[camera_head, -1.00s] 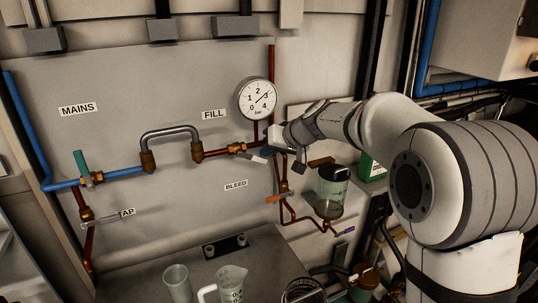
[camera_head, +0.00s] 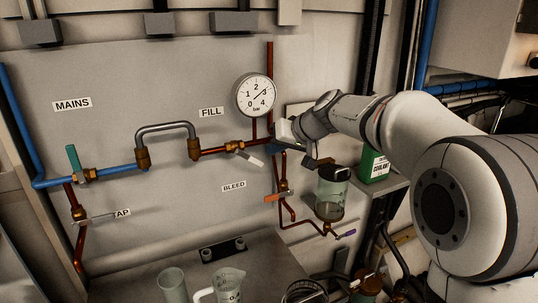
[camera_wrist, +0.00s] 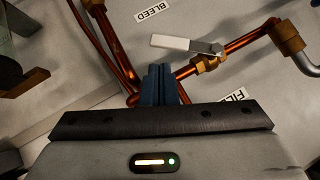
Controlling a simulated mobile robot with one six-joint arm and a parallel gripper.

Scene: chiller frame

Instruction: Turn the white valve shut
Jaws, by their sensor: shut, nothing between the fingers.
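The white valve is a brass body (camera_head: 235,147) on the copper pipe beneath the FILL label, with a flat white lever (camera_head: 251,159). The lever slants down to the right, at an angle to the pipe, neither along it nor square across it. In the wrist view, the white lever (camera_wrist: 180,43) stands clear of my fingers, up and to the right of them. My gripper (camera_head: 275,150) is just right of the lever's free end in the head view. Its blue fingers (camera_wrist: 160,70) are together and empty, in front of the copper pipes.
A pressure gauge (camera_head: 256,95) is above the valve. An orange bleed lever (camera_head: 276,198), a clear vessel (camera_head: 331,192) and a purple lever (camera_head: 345,234) are below my gripper. A green-blue lever (camera_head: 73,158) is far left. Jugs (camera_head: 229,286) stand on the bench.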

